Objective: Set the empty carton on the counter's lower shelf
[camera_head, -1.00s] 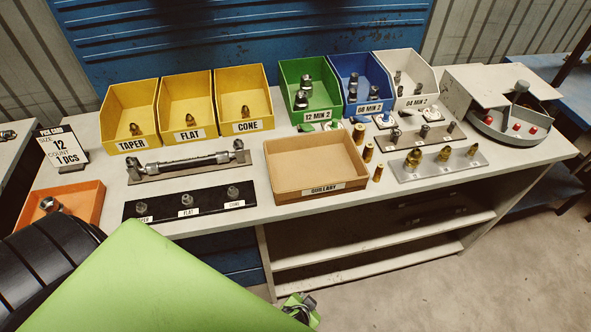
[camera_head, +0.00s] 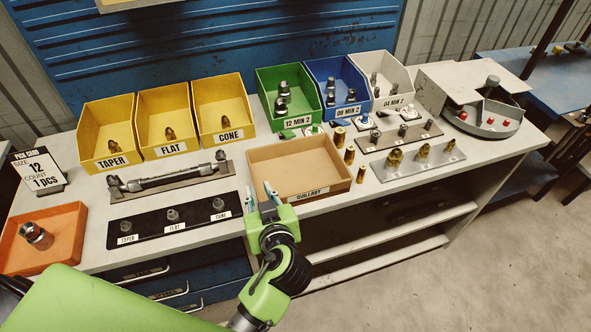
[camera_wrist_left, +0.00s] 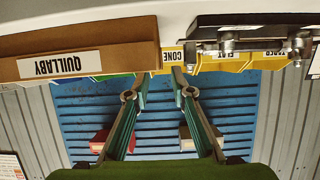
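The empty carton (camera_head: 300,165) is an open brown box labelled QUILLABY, upright on the counter (camera_head: 85,235) at its front edge. In the left wrist view, its labelled side (camera_wrist_left: 85,62) fills the upper left. My left gripper (camera_head: 258,191) is at the carton's front left corner, with its two fingers apart. In the left wrist view, the finger gap (camera_wrist_left: 161,73) lies by the carton's side edge; I cannot tell whether the wall is between the fingers. Under the counter's right part are shelf boards, the upper one (camera_head: 390,235) and the lower one (camera_head: 390,260). My right gripper is out of view.
Brass fittings (camera_head: 349,156) stand close to the carton's right side. A black fitting board (camera_head: 172,215) and a hose assembly (camera_head: 170,180) lie to its left. Yellow bins (camera_head: 168,120) and a green bin (camera_head: 288,95) stand behind. The shelf space looks mostly clear.

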